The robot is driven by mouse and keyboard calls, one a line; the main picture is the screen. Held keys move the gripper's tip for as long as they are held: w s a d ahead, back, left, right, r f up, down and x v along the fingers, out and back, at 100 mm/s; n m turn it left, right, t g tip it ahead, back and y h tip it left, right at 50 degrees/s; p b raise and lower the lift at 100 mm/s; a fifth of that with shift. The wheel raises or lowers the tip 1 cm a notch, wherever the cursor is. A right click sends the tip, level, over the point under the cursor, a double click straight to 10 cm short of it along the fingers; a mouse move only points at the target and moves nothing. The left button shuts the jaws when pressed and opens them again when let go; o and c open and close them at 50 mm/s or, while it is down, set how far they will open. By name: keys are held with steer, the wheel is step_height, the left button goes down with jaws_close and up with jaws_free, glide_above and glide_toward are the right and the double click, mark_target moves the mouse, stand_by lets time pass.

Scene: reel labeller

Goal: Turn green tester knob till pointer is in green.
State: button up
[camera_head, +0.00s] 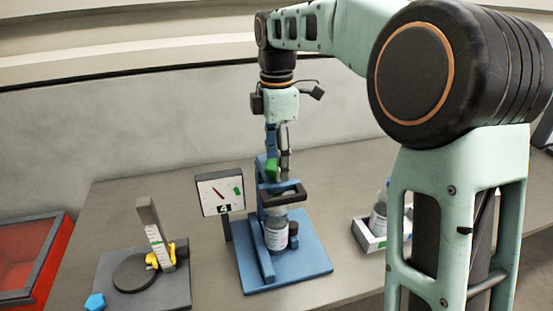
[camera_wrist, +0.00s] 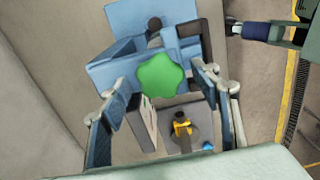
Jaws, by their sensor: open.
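The green knob (camera_head: 271,168) sits at the top of the blue tester (camera_head: 305,262). In the wrist view the knob (camera_wrist: 162,75) is a lobed green disc on the blue frame. My gripper (camera_head: 278,150) points down at the knob from above. In the wrist view my open gripper (camera_wrist: 166,105) has one finger on each side of the knob, apart from it. The dial (camera_head: 219,192) left of the tester has a red pointer tilted to the upper left and a green mark at the upper right. The pointer is outside the green. A labelled bottle (camera_head: 277,232) stands in the tester.
A dark labelling base (camera_head: 180,290) with a label strip and yellow part stands at the left. A blue hexagonal piece (camera_head: 95,302) lies by it. A red bin (camera_head: 50,262) is far left. A white tray (camera_head: 370,238) with bottles is right of the tester.

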steer(key=c, duration=1.1)
steer(key=shift+c, duration=0.3)
steer(key=shift+r+m, duration=0.1)
steer(key=shift+m, duration=0.3)
steer(key=shift+m+p, duration=0.85)
steer(key=shift+m, duration=0.15)
steer(key=m+p, duration=0.1)
steer(key=m, duration=0.3)
steer(key=shift+m+p, duration=0.3)
steer(key=shift+p, duration=0.1)
steer(key=m+p, duration=0.1)
steer(key=m, duration=0.3)
steer(key=shift+m+p, duration=0.4)
steer(key=shift+m, duration=1.2)
